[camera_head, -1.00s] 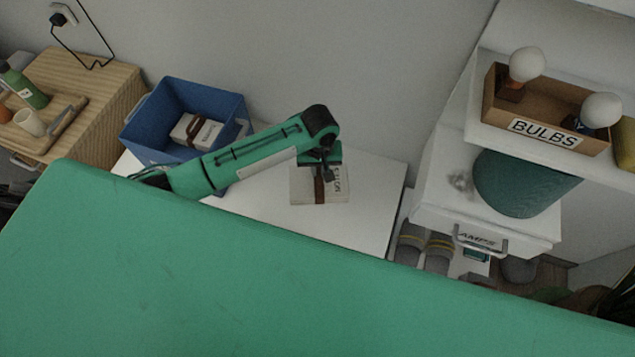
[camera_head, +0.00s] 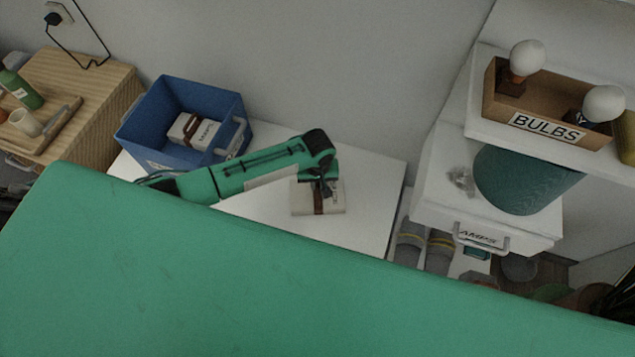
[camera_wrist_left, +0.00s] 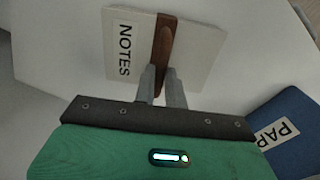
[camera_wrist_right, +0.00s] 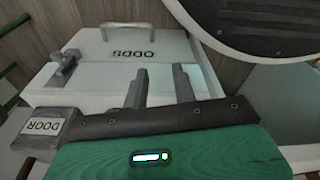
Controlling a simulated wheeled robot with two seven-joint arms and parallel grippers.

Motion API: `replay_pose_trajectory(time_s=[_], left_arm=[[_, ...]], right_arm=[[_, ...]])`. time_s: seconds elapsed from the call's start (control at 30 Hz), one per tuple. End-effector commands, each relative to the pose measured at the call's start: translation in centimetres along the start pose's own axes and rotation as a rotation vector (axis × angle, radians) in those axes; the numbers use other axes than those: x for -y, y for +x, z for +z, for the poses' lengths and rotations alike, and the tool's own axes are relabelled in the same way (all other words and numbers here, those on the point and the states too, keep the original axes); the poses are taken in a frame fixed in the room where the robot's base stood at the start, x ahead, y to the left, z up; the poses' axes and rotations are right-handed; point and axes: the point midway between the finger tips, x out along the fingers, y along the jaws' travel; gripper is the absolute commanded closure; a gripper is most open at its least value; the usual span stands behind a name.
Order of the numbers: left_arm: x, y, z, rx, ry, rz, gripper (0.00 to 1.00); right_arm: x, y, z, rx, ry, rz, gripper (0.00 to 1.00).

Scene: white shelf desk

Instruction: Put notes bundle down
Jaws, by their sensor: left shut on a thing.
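The notes bundle (camera_head: 334,198), a pale block with a brown strap, is at the white desk top (camera_head: 365,180), below my left gripper (camera_head: 321,189). In the left wrist view the bundle (camera_wrist_left: 204,50) shows its NOTES label, and my left gripper (camera_wrist_left: 160,82) is shut on its brown strap. The bundle looks flat and low over the white surface; I cannot tell if it touches. My right gripper (camera_wrist_right: 158,84) shows only in its wrist view, with fingers apart and nothing between them.
A blue bin (camera_head: 150,128) with a strapped white bundle (camera_head: 196,131) stands left. A BULBS box (camera_head: 545,105) sits on the right shelf above a green cylinder (camera_head: 525,180) and an AMPS drawer (camera_head: 485,238). Desk right of the notes bundle is clear. ODDS (camera_wrist_right: 150,75) and DOOR (camera_wrist_right: 45,125) labelled things are near my right gripper.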

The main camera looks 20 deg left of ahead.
Motion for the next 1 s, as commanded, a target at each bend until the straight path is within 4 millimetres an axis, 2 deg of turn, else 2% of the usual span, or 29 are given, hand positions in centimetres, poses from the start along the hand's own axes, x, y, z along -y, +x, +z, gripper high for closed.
replay_pose_trajectory(time_s=[0.1,0.13,0.2,0.23,0.57,0.7,0.8,1.0], left_arm=[[-0.1,0.2,0.0,-0.001,0.0,0.001,1.0],[0.0,0.2,0.0,0.0,0.0,0.0,0.82],[0.0,0.2,0.0,0.0,0.0,0.0,0.68],[0.0,0.2,0.0,0.0,0.0,0.0,0.66],[0.0,-0.1,0.0,-0.001,0.0,0.0,0.66],[-0.1,-2.0,-0.1,-0.001,0.0,0.003,0.66],[-0.1,-4.1,0.0,-0.001,0.001,0.003,0.66],[-0.1,-8.5,-0.1,-0.002,0.0,0.003,0.66]], right_arm=[[0.0,0.0,0.2,0.002,0.0,0.0,0.73],[0.0,0.1,0.2,0.002,0.0,0.0,0.73],[0.0,0.1,0.2,0.001,0.0,0.0,0.73],[0.0,0.1,0.2,0.0,0.0,0.0,0.73],[-0.1,0.2,0.1,0.0,0.0,0.001,0.73],[-0.1,-0.1,-0.1,-0.009,-0.001,0.001,0.73],[-0.2,1.1,0.9,0.001,-0.001,0.003,0.73],[-0.4,2.0,2.3,0.004,-0.005,0.005,0.73]])
